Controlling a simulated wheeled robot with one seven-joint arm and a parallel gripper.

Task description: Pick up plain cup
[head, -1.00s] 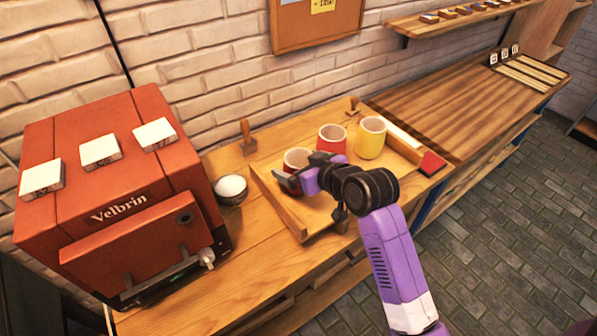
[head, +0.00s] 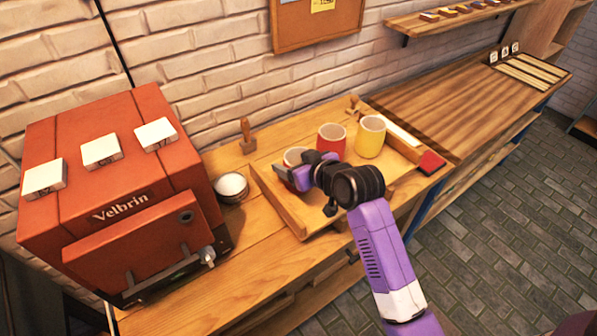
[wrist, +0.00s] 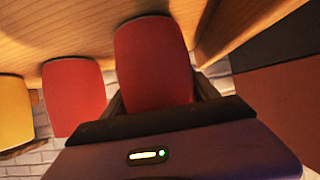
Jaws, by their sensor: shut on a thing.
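Three cups stand in a row in a wooden tray (head: 291,222). The leftmost red cup (head: 295,154) is partly hidden by my gripper (head: 291,180). My gripper is shut on this cup, which shows plain red between the fingers in the wrist view (wrist: 152,62). It seems to be still at tray level, though its base is hidden. A second red cup (head: 331,143) stands just right of it, and a yellow cup (head: 370,137) stands at the right. The wrist view also shows the second red cup (wrist: 73,95) and the yellow cup (wrist: 14,110), both clear of my fingers.
A red oven-like machine (head: 120,220) marked Velbrin stands at the left, with white blocks on top. A bowl of white stuff (head: 231,187) and a wooden-handled stamp (head: 247,136) sit between it and the tray.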

